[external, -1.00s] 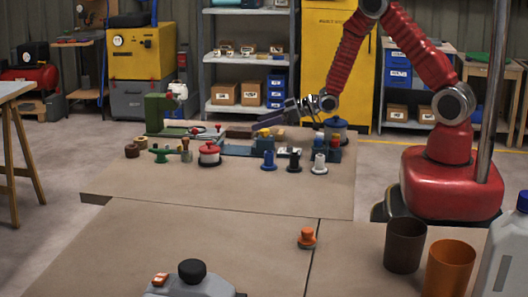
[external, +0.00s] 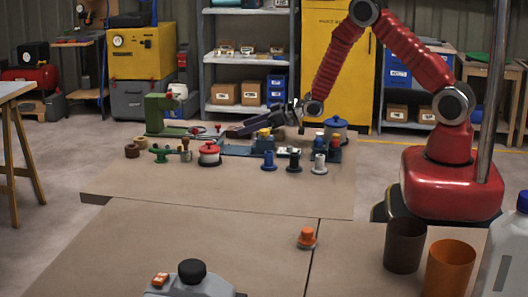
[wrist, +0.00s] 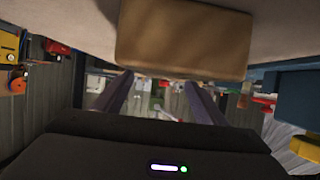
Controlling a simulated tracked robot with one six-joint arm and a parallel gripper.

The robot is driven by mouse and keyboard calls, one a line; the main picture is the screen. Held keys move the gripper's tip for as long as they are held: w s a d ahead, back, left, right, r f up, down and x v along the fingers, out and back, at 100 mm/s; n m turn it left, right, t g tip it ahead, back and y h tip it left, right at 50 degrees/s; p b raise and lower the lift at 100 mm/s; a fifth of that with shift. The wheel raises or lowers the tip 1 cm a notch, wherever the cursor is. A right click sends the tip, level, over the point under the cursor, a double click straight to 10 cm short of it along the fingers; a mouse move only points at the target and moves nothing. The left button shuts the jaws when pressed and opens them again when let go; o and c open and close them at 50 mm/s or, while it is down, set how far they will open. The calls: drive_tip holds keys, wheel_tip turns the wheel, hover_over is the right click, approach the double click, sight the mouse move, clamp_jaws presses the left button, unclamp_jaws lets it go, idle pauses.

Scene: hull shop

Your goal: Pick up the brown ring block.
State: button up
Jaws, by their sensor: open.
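A brown block (wrist: 185,40) with rounded edges fills the upper middle of the wrist view, on the pale bench surface. It lies just beyond and above my finger tips in that picture. No hole shows in the side I see. My gripper (wrist: 159,79) is open, a finger on each side and nothing between them. In the external view my gripper (external: 231,133) reaches low over the far bench, pointing left, and hides where the brown block lay. Two small brown round pieces (external: 132,151) stand at the bench's left; I cannot tell whether they are rings.
The far bench (external: 240,195) is clear at the front. A red-topped pot (external: 209,154), a blue piece (external: 269,160), a black one (external: 294,159) and a white one (external: 319,163) stand in front of my gripper. A blue-lidded pot (external: 335,127) is behind. A green machine (external: 160,113) stands left.

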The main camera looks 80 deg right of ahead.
drive_tip(key=shift+x, duration=0.95)
drive_tip(key=c, duration=1.2)
wheel_tip(320, 180, up, 10)
idle(0.6)
